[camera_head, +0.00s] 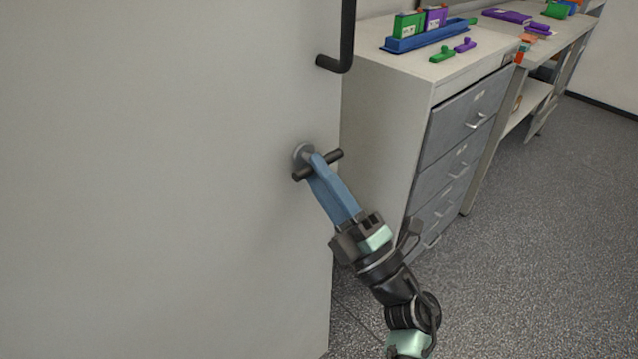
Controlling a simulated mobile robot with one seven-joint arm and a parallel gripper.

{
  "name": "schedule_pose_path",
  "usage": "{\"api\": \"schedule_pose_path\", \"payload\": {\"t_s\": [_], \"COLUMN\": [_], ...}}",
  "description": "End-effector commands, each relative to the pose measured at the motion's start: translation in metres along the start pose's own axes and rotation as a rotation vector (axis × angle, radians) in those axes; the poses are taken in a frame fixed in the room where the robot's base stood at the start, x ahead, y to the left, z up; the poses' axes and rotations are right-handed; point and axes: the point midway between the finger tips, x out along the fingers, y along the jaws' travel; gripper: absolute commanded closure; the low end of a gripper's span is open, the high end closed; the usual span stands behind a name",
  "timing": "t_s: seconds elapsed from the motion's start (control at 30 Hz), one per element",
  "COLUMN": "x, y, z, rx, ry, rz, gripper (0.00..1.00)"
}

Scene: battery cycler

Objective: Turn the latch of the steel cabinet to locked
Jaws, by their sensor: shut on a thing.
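The steel cabinet (150,180) fills the left half of the head view with its broad pale front. Its latch (334,156) is a dark bar on a round grey base (300,154) near the front's right edge. The bar lies tilted, its right end higher than its left. My gripper (314,166) reaches up from the lower right, and its blue fingers are shut on the latch bar at its middle. The fingers hide the middle of the bar. I cannot tell from this view whether this angle is locked.
A black bent handle (340,50) sticks out of the cabinet front above the latch. To the right stands a grey drawer unit (385,125) with a blue tray (430,36) and small green and purple pieces on top. A workbench (555,47) continues behind. The speckled floor (540,230) at right is clear.

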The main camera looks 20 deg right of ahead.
Motion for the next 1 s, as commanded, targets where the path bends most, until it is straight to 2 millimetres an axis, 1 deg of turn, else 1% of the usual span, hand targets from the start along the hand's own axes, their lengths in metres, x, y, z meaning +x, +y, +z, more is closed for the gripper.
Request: {"api": "schedule_pose_path", "payload": {"t_s": [0.47,0.5,0.53,0.57,0.87,0.97,1.0], "x": [0.001,0.001,0.001,0.001,-0.001,-0.010,-0.015], "y": [0.001,0.001,0.001,0.001,0.000,-0.001,-0.001], "z": [0.000,0.000,0.000,0.000,0.000,0.001,0.001], "rx": [-0.016,-0.016,-0.016,-0.016,-0.014,-0.014,-0.014], "ry": [0.011,0.011,0.011,0.011,0.009,0.006,0.005], "rz": [0.001,0.001,0.001,0.001,0.000,-0.001,-0.002], "gripper": [1.00,0.65,0.59,0.57,0.57,0.57,0.57]}}
